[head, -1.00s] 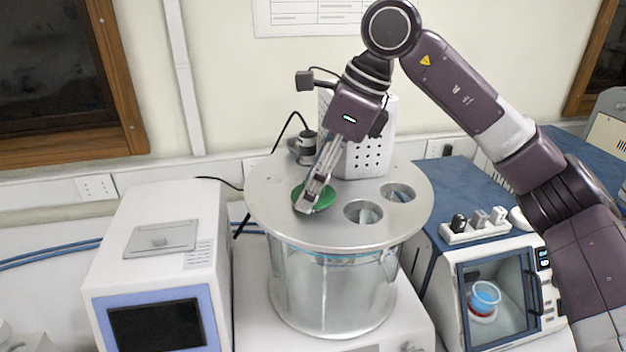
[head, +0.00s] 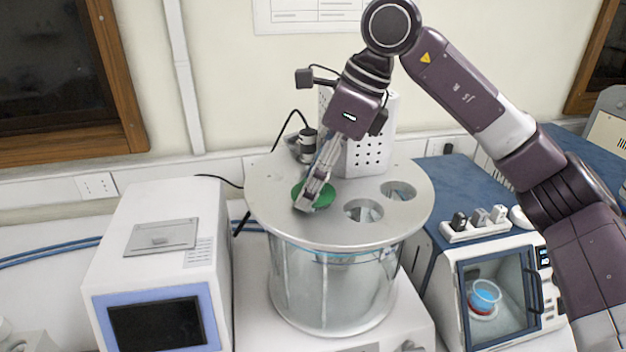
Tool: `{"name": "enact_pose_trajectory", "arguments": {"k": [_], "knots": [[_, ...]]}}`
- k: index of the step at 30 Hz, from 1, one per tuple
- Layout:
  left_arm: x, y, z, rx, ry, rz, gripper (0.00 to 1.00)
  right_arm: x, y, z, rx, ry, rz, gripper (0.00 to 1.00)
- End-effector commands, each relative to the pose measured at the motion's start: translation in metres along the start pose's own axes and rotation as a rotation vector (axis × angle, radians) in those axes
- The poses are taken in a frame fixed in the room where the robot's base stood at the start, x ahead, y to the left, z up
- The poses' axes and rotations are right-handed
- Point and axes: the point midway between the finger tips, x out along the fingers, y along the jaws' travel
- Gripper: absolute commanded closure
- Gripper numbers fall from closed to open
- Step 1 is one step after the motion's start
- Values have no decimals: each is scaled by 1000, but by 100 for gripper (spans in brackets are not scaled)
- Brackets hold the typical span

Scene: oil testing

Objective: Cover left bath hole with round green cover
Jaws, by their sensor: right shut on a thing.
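The round green cover (head: 325,197) is at the left side of the bath's round metal lid (head: 277,215). It lies flat at the place of the left hole, which it hides; whether it is fully seated cannot be told. My right gripper (head: 306,205) comes down from above and is shut on the cover, its fingers hiding the cover's middle. Two open holes show to the right: a front one (head: 363,211) and a back one (head: 398,191). The glass bath (head: 330,290) stands under the lid. My left gripper is not in view.
A white perforated unit (head: 370,150) and a small dark cylindrical part (head: 308,146) stand at the back of the lid. A white instrument with a screen (head: 155,325) is at left. A blue-topped glass-door box (head: 500,300) with a rack of small items (head: 480,224) is at right.

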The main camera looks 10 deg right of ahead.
Motion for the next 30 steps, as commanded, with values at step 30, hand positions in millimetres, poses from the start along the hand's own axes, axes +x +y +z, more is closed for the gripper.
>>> {"name": "enact_pose_trajectory", "arguments": {"k": [30], "knots": [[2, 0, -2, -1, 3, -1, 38, 3, 0, -1, 0, 0, 0, 69]]}}
